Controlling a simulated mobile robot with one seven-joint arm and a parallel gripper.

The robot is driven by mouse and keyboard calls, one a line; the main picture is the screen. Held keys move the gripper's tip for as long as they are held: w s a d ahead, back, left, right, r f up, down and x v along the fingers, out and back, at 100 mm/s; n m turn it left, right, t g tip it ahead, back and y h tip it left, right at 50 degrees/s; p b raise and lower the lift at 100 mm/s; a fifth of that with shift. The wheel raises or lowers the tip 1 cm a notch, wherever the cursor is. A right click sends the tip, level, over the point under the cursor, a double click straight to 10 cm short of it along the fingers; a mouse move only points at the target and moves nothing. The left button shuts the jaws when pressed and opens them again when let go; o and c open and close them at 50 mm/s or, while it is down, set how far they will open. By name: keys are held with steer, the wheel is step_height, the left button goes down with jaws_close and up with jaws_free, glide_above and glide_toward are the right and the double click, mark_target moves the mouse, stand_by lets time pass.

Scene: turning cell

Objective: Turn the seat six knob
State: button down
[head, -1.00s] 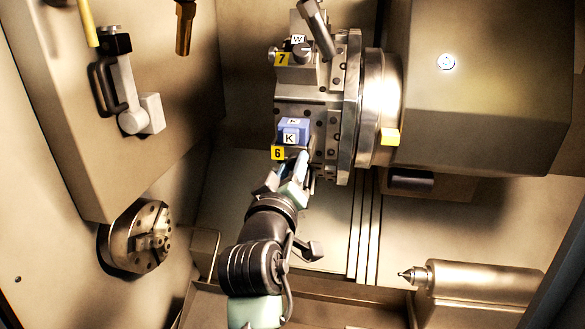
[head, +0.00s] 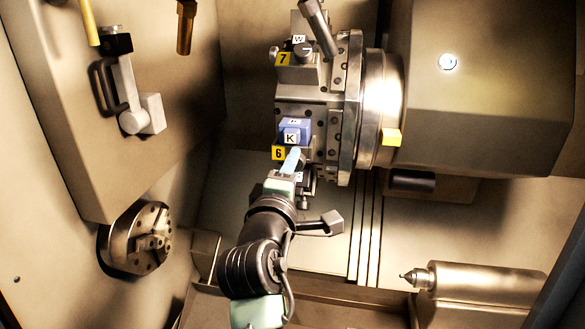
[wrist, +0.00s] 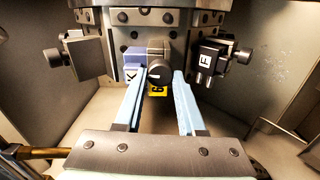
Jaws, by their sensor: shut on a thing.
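The seat six knob (wrist: 158,76) is a dark round knob with a white mark, below a blue block lettered K (wrist: 132,62). The yellow 6 label (wrist: 156,91) shows just under it, and again beside the block in the head view (head: 278,153). My gripper (wrist: 160,74) has its two pale blue fingers on either side of the knob and is shut on it. In the head view my gripper (head: 294,157) reaches up to the seat from below, and its fingers and hand mostly hide the knob.
Seat seven (head: 299,62), with its own knob and yellow label, sits above on the turret. A block lettered F (wrist: 208,58) is to the right in the wrist view. A chuck (head: 138,238) is at left and a pointed tailstock (head: 470,281) at lower right.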

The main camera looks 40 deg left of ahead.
steer(key=shift+n, duration=0.4)
steer(key=c, duration=0.5)
jaws_free()
steer(key=shift+s, duration=0.1)
steer(key=b+v, duration=0.5)
steer(key=v, duration=0.7)
steer(key=shift+s+d, duration=0.25)
steer(key=shift+s, duration=0.05)
steer(key=shift+f, duration=0.1)
